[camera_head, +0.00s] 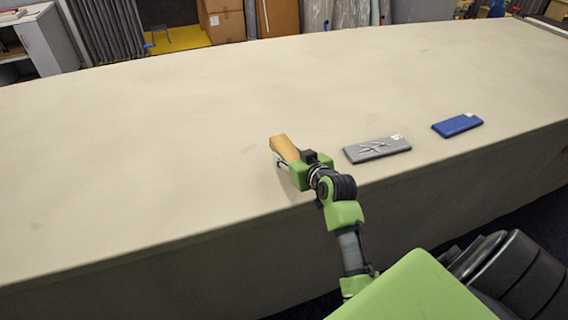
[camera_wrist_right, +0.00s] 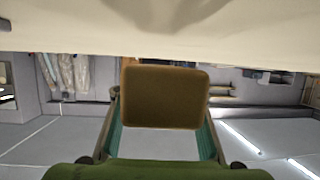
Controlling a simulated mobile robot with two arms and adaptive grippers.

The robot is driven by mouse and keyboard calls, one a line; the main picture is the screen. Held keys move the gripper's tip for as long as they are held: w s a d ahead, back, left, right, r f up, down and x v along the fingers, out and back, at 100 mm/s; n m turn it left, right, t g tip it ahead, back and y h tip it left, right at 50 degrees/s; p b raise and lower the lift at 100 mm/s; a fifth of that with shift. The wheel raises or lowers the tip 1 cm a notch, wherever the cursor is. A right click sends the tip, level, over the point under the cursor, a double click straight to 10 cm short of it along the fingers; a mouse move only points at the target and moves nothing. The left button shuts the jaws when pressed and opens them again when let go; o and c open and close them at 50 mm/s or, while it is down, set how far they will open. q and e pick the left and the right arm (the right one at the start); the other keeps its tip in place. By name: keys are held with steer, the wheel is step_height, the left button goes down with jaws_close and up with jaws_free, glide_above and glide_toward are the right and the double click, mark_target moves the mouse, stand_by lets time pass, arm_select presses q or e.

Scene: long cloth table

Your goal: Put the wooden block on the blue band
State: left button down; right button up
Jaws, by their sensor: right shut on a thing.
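The wooden block (camera_head: 285,148) is light brown and sits in my right gripper (camera_head: 281,160), over the front part of the cloth table. In the right wrist view the block (camera_wrist_right: 165,97) fills the middle, between the two fingers of the gripper (camera_wrist_right: 163,125). The gripper is shut on it. Whether the block touches the cloth I cannot tell. A flat blue pad (camera_head: 457,125) with a small white tag lies on the table at the right; it is the only blue thing I see there. My left gripper is in neither view.
The long cloth table (camera_head: 150,140) is otherwise clear. Cardboard boxes (camera_head: 222,20) stand behind it.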

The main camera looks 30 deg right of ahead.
steer(key=shift+w+a+f, duration=0.2)
steer(key=shift+w+f, duration=0.25)
steer(key=shift+f, duration=0.05)
steer(key=f, duration=0.1)
steer(key=f+p, duration=0.1)
steer(key=shift+w+a+f, duration=0.2)
steer(key=shift+w+f, duration=0.15)
steer(key=shift+f, duration=0.05)
steer(key=shift+f+p, duration=0.3)
steer(key=shift+f, duration=0.1)
steer(key=shift+f, duration=0.1)
steer(key=o, duration=1.3)
steer(key=shift+s, duration=0.1)
steer(key=shift+f, duration=0.1)
